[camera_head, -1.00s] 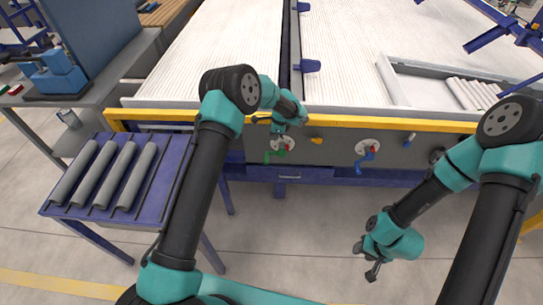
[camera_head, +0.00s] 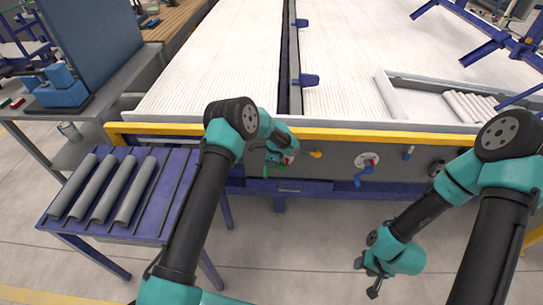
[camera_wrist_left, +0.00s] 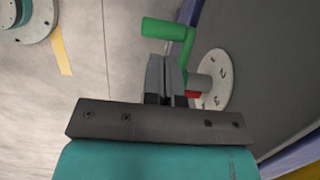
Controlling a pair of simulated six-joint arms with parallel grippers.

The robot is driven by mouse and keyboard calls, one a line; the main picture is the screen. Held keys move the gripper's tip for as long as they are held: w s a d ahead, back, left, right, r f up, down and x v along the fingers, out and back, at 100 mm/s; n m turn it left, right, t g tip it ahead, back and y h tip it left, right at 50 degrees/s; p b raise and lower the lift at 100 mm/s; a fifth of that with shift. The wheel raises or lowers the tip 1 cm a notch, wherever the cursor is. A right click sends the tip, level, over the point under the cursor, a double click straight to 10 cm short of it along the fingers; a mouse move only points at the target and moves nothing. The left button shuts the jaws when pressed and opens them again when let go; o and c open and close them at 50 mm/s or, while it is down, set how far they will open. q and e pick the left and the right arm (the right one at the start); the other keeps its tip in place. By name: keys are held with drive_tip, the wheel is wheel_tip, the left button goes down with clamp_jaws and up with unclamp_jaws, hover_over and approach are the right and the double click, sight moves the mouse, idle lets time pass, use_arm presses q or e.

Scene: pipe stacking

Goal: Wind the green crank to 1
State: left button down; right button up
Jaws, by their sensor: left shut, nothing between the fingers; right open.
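The green crank (camera_head: 269,167) is on the front panel of the large table in the head view, partly hidden by my left wrist. In the left wrist view its green handle (camera_wrist_left: 163,28) and arm (camera_wrist_left: 189,48) stand out from a round grey dial (camera_wrist_left: 217,80) with a small red mark. My right gripper (camera_head: 371,279) is open and empty, low over the floor, away from the panel.
A blue crank (camera_head: 362,174) is on the same panel to the right, with a yellow knob (camera_head: 316,154) between. A yellow rail (camera_head: 400,137) runs above them. A blue rack (camera_head: 182,190) with several grey pipes stands at left. The floor before the panel is clear.

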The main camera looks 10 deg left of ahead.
sight(266, 172)
use_arm(q)
drive_tip(key=x, duration=0.5)
drive_tip(key=shift+a+f, duration=0.1)
drive_tip(key=shift+f, duration=0.2)
